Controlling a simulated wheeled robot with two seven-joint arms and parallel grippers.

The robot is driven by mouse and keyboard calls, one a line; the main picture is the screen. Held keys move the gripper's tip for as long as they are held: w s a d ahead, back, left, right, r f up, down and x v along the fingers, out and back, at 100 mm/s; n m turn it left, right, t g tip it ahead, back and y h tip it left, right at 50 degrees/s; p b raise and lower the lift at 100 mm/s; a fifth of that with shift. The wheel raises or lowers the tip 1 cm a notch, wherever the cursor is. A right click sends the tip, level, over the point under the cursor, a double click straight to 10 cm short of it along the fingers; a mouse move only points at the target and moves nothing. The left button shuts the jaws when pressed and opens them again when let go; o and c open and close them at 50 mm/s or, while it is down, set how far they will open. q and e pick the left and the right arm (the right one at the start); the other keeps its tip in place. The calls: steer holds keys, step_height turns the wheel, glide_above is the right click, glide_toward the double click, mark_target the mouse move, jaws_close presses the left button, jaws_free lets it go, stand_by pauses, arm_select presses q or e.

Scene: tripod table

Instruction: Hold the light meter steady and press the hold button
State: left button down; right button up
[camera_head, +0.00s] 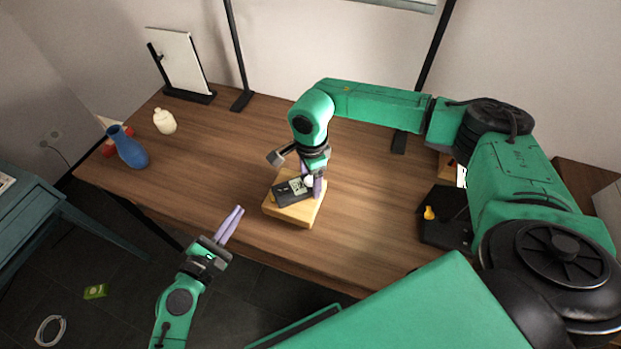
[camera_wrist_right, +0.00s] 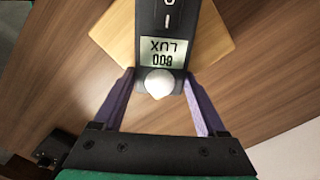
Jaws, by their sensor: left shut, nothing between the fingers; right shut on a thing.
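The light meter (camera_head: 291,191) is a dark handheld device with a display and a white dome at one end. It lies on a light wooden block (camera_head: 296,213) on the table. In the right wrist view the meter (camera_wrist_right: 169,27) shows "800 LUX" upside down, with its white dome (camera_wrist_right: 159,83) nearest the gripper. My right gripper (camera_head: 313,184) is shut on the meter's dome end, a purple finger on each side; it also shows in the right wrist view (camera_wrist_right: 159,92). I cannot make out the hold button.
A blue vase (camera_head: 130,150) and a cream bottle (camera_head: 164,121) stand at the table's left. A white panel on a stand (camera_head: 181,62) is behind them. A black box with a yellow knob (camera_head: 445,219) sits at the right.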

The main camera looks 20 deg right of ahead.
stand_by(0.3)
steer(key=o, duration=1.4)
